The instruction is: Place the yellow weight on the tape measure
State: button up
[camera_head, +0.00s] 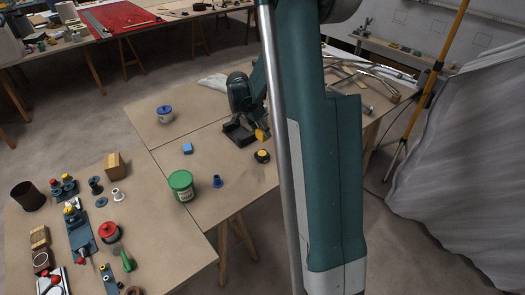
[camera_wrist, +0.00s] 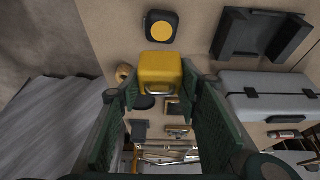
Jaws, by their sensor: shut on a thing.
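The yellow weight (camera_wrist: 160,70) is a rounded block between the fingertips of my gripper (camera_wrist: 160,88) in the wrist view. My gripper is shut on it. In the head view the weight (camera_head: 263,135) shows at the end of my gripper (camera_head: 259,124), partly hidden by my arm. The tape measure (camera_head: 262,156) is black with a yellow round face and lies on the table just in front of the weight. In the wrist view the tape measure (camera_wrist: 161,29) is beyond the weight, apart from it in the picture. The height of the weight above the table is hard to tell.
A black tray (camera_wrist: 262,38) lies beside the tape measure, with a grey case (camera_wrist: 265,105) nearby. In the head view a blue block (camera_head: 187,148), a green tub (camera_head: 181,185) and a small blue piece (camera_head: 217,181) stand to the left. The table's front edge is close.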

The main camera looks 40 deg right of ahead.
aim_at(263, 140)
jog(key=shift+f+b, duration=0.35)
jog(key=shift+f, duration=2.45)
jog(key=shift+f, duration=1.9)
jog(key=shift+f+b, duration=0.15)
jog(key=shift+b, duration=0.25)
jog(key=o, duration=1.2)
jog(key=shift+r, duration=0.2)
jog(key=p+v, duration=0.1)
jog(key=v, duration=1)
jog(key=shift+a+r+p, duration=0.2)
jog(key=shift+r+p, duration=0.1)
jog(key=shift+r, duration=0.15)
